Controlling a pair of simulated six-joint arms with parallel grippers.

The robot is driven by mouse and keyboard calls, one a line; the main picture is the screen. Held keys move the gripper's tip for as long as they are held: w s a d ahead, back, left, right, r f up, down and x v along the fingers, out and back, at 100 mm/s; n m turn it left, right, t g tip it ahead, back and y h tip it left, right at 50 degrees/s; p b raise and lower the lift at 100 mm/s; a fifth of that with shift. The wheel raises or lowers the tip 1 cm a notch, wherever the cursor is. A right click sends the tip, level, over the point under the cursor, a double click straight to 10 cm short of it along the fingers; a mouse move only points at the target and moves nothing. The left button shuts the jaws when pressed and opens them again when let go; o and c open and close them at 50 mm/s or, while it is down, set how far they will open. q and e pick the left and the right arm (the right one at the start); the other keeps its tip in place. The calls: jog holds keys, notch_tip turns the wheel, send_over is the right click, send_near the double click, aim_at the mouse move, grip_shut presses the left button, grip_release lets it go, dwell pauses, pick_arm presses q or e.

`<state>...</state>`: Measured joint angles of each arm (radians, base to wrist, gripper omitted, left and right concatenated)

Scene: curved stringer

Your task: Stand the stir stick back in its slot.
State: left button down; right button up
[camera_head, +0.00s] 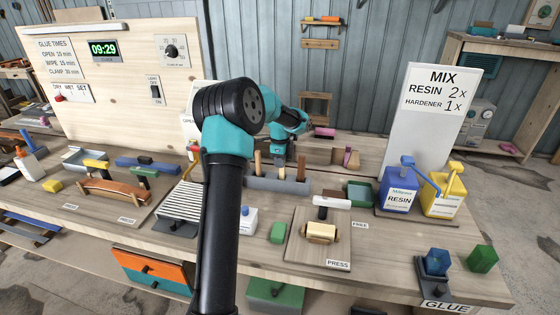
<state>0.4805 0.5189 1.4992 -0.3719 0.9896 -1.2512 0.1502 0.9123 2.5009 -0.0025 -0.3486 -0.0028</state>
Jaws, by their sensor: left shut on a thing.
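A grey slotted holder (262,183) stands on the workbench, with slim upright wooden sticks in it, one at its left (257,164) and one at its right (301,167). My left gripper (280,159) is right above the middle of this holder, pointing down. It is shut on a slim upright stick, which I take for the stir stick (281,173). The stick's lower end is at the holder; I cannot tell whether it is inside a slot or just above it. My own arm hides part of the bench to the left. My right gripper is not in view.
A blue resin pump (398,192) and yellow hardener pump (443,195) stand at the right before the MIX sign (440,100). A green tray (360,193) is right of the holder. A press board (318,250) lies in front. A panel with a clock (103,49) stands behind left.

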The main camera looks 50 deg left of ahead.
pick_arm(q)
jog(key=c, duration=0.5)
grip_release()
jog(key=shift+r, duration=0.1)
jog(key=shift+r, duration=4.4)
jog(key=shift+f, duration=0.1)
jog(key=shift+f, duration=3.1)
jog(key=shift+r, duration=3.05)
jog(key=shift+r, duration=0.1)
